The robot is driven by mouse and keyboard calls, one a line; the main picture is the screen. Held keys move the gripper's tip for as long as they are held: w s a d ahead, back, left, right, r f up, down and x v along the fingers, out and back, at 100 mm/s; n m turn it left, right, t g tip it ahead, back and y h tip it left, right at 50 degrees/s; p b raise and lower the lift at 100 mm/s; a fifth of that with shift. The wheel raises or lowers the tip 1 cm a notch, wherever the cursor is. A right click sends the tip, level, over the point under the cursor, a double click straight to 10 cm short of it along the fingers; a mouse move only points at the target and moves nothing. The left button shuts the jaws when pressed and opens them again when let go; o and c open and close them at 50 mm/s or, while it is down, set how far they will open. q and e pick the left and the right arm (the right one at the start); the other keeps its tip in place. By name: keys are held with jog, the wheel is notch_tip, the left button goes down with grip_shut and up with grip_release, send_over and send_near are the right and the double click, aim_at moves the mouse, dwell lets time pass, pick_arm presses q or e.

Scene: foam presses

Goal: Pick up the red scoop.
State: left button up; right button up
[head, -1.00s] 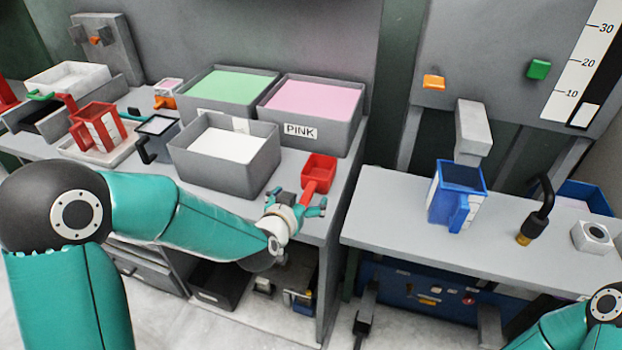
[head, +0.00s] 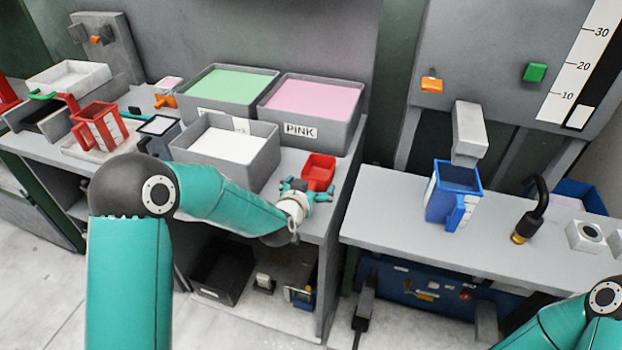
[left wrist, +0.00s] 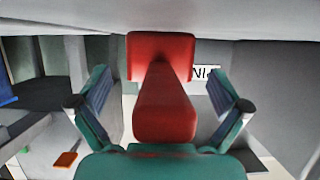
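The red scoop (head: 319,171) lies on the left bench near its right end, in front of the bin labelled PINK. In the left wrist view the scoop's handle (left wrist: 163,105) points toward my gripper, with its box-shaped head beyond. My left gripper (head: 308,188) is at the handle; in the left wrist view its two teal fingers (left wrist: 163,95) stand apart on either side of the handle, with gaps showing. In the head view the gripper hides most of the handle. My right gripper is outside the views; only part of my right arm shows at lower right.
The pink bin (head: 313,108), the green bin (head: 228,93) and a white-filled bin (head: 230,150) stand behind and left of the scoop. A red jug (head: 98,128) is farther left. A blue jug (head: 454,193) stands on the right bench, across a gap.

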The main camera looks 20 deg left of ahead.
pick_arm(q)
grip_shut()
dwell(0.3)
jog(key=shift+r, duration=0.15)
